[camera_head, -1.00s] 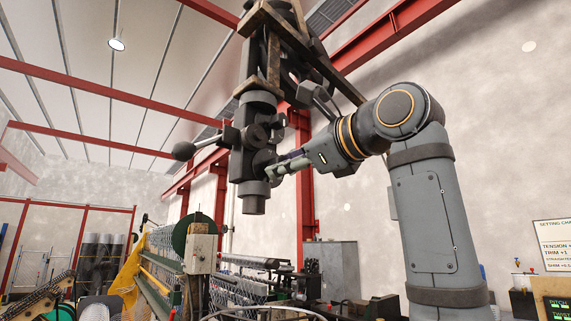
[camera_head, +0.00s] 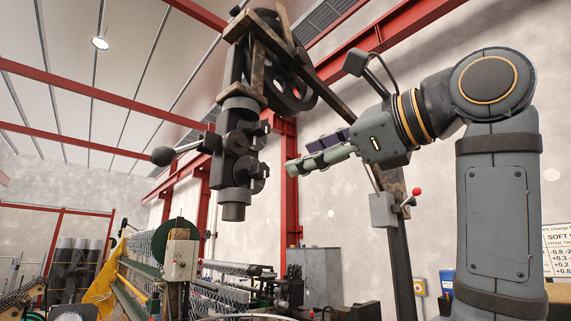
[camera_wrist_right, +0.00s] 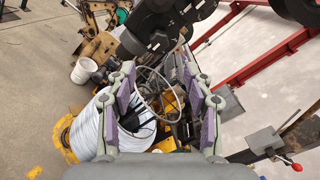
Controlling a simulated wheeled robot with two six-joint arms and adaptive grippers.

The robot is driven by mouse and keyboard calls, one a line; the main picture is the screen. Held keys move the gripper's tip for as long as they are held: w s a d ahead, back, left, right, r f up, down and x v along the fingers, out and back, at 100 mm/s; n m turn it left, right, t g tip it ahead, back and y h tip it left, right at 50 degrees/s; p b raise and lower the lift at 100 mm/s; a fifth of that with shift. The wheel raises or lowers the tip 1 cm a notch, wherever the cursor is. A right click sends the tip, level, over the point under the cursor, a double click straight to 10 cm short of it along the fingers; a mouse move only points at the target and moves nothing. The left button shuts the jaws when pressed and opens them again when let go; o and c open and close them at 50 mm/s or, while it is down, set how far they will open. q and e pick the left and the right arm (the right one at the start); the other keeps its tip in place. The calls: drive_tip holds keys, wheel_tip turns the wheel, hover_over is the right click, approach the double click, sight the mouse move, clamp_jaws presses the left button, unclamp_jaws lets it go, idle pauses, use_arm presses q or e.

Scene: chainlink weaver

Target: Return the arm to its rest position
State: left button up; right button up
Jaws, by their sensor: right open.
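My right gripper (camera_head: 308,163) is at the end of my raised right arm, pointing left, at the height of the dark machine head (camera_head: 237,165). A clear gap lies between its fingers and the machine head. In the right wrist view the two purple-padded fingers (camera_wrist_right: 167,95) stand well apart with nothing gripped between them. The machine head hangs from an overhead frame and has a ball-ended lever (camera_head: 162,156) on its left. My left gripper is not in view.
A post with a grey box and red-knobbed lever (camera_head: 416,191) stands behind my right arm. The weaving machine (camera_head: 145,260) is below. In the right wrist view a white wire coil (camera_wrist_right: 92,130) and a white bucket (camera_wrist_right: 82,70) are on the left.

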drive_tip(key=shift+v, duration=0.75)
drive_tip(key=shift+s, duration=0.15)
